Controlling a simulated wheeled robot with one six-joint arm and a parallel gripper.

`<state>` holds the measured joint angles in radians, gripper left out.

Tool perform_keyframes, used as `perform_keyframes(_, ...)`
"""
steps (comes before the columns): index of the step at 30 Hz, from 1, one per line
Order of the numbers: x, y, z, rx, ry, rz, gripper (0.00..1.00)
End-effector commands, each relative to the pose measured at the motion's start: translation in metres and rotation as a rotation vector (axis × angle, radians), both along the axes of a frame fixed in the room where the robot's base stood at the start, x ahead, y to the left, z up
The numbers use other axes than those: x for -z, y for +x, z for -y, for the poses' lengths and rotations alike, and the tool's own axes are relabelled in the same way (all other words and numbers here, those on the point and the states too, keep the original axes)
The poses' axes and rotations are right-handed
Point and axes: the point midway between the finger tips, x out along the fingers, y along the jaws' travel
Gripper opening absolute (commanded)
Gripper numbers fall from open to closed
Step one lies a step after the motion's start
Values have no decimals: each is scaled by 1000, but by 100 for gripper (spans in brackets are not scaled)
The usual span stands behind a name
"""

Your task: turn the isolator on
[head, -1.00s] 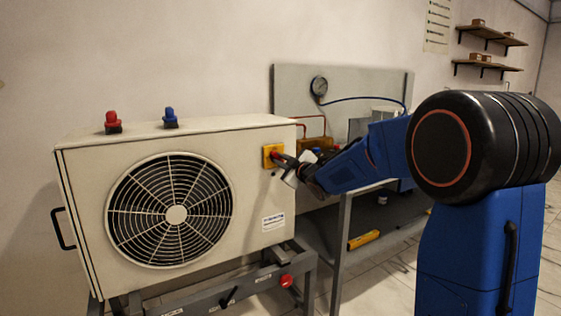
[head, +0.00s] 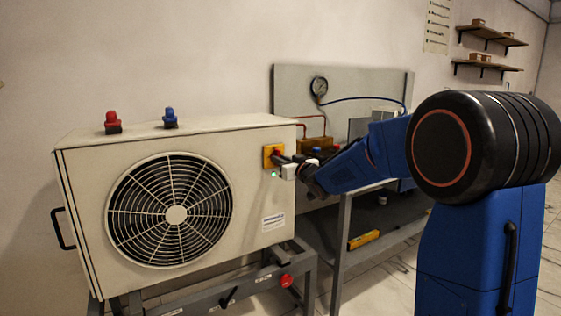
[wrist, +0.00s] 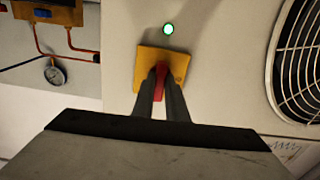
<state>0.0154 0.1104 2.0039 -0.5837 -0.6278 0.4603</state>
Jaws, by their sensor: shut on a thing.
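The isolator is a yellow plate (head: 268,156) with a red handle (wrist: 160,82), on the front of the beige fan unit near its upper right corner. The yellow plate (wrist: 179,60) also shows in the wrist view. My gripper (wrist: 160,74) is shut on the red handle, with one dark finger on each side of it. In the head view my gripper (head: 285,161) reaches the plate from the right and covers part of the handle. A small lamp (head: 274,174) beside the plate glows green, and it also shows in the wrist view (wrist: 168,29).
The beige unit (head: 80,200) stands on a grey frame and has a round fan grille (head: 176,214). A red knob (head: 113,122) and a blue knob (head: 170,118) are on top. A pressure gauge (head: 319,87) with copper pipes is on the panel behind.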

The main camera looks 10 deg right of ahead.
Motion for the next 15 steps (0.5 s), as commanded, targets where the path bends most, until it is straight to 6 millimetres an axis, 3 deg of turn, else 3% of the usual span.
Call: perform_keyframes(15,3,0,0,1,44,-20,0)
